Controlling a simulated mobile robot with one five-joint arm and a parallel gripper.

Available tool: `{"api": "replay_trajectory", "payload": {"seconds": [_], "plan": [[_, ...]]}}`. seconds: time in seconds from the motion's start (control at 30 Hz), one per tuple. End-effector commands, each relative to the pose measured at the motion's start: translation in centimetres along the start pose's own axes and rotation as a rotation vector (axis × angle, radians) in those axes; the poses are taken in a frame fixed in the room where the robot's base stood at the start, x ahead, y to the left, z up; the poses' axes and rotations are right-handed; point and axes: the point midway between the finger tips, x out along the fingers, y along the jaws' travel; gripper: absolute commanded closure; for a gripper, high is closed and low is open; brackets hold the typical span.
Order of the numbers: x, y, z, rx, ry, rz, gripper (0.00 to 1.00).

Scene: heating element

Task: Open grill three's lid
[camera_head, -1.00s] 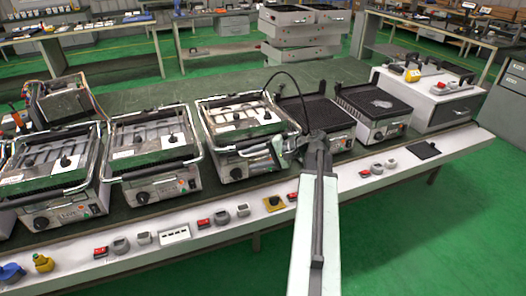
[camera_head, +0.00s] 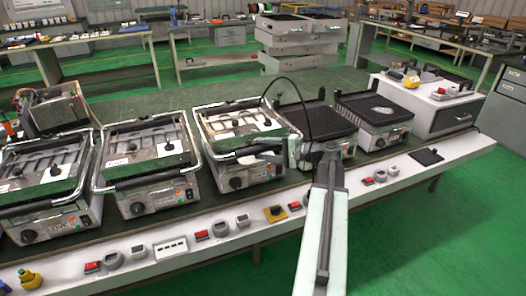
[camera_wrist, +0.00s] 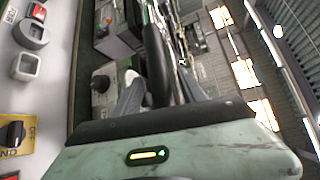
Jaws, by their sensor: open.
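Several grills stand in a row on the workbench; I take grill three (camera_head: 235,135) to be the third from the left in the head view. Its lid is down, with a metal frame and a black front handle bar. My gripper (camera_head: 272,158) is at the front right of this grill, beside the handle. In the wrist view my gripper (camera_wrist: 160,85) is open, and a black handle bar (camera_wrist: 154,60) appears between its two fingers. I cannot tell whether the fingers touch it. Part of the grill's right side is hidden behind my arm.
Two closed-looking grills, the nearer one (camera_head: 148,160), stand to the left. Two open black grill plates (camera_head: 375,108) stand to the right, then a white cabinet (camera_head: 430,105). Switches and knobs, including a yellow one (camera_head: 275,213), line the bench front. Green floor is free at right.

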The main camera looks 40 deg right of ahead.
Motion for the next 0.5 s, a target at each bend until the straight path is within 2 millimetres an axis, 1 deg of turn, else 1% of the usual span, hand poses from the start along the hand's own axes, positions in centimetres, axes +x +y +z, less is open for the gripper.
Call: {"api": "replay_trajectory", "payload": {"seconds": [0.03,0.1,0.33,0.37,0.4,0.47,0.5], "plan": [[0.51,0.07,0.01,0.000,-0.001,0.000,0.51],[0.82,0.03,-0.01,0.000,0.000,0.000,0.51],[0.86,-0.01,-0.04,0.000,0.002,0.000,0.51],[0.86,0.00,-0.04,0.000,0.002,0.000,0.57],[0.85,0.00,-0.04,0.000,0.002,0.000,0.68],[0.83,0.00,-0.04,0.000,0.002,0.000,0.85],[0.83,0.00,-0.04,0.000,0.002,0.000,0.96]]}}
